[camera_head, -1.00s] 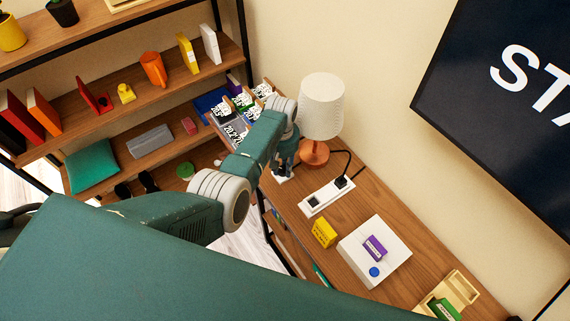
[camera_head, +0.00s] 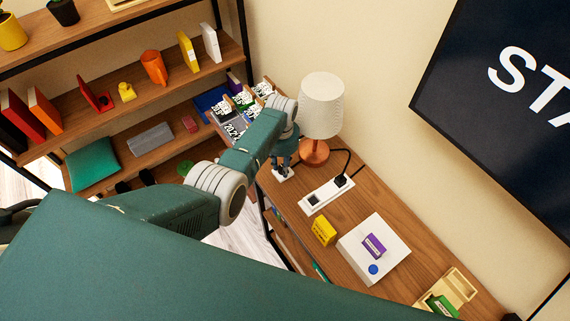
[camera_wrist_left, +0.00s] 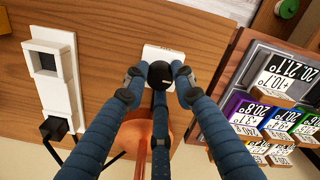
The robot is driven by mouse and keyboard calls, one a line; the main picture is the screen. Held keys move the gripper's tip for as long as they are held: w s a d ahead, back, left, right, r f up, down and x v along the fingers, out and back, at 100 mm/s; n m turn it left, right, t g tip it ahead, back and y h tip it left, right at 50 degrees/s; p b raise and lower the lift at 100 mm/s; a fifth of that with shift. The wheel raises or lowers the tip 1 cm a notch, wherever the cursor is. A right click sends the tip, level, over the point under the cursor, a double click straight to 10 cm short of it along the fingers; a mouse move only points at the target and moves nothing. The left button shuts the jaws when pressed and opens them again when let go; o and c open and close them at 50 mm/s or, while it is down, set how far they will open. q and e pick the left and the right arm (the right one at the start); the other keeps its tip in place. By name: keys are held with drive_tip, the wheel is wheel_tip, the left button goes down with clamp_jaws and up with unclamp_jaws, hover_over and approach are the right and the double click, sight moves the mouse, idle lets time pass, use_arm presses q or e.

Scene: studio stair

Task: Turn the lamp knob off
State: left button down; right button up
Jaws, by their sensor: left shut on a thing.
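The lamp has a white shade (camera_head: 322,106) and a copper base (camera_head: 314,153), and stands at the far end of the wooden sideboard. Its round black knob (camera_wrist_left: 160,72) with a small white mark sits on a white box (camera_wrist_left: 164,52), which also shows beside the lamp in the head view (camera_head: 284,176). My left gripper (camera_head: 283,163) comes down over the box. In the left wrist view its blue fingers (camera_wrist_left: 158,82) are closed around the knob, one at each side and one below. The copper lamp base (camera_wrist_left: 132,137) is partly hidden behind the fingers. My right gripper is not in view.
A white power strip (camera_head: 327,195) with a black plug lies close to the lamp. A yellow box (camera_head: 325,231) and a white box (camera_head: 374,260) with a purple item stand nearer. A wall screen hangs right.

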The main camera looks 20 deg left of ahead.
use_arm(q)
drive_tip(key=shift+w+r, duration=0.25)
drive_tip(key=shift+w, duration=0.2)
drive_tip(key=c, duration=1.4)
unclamp_jaws()
drive_tip(key=shift+d+f, duration=0.1)
drive_tip(key=shift+f, duration=0.1)
drive_tip(key=shift+r, duration=0.35)
wheel_tip(320, 180, up, 11)
drive_tip(key=shift+r, duration=0.2)
drive_tip(key=shift+w+d, duration=0.1)
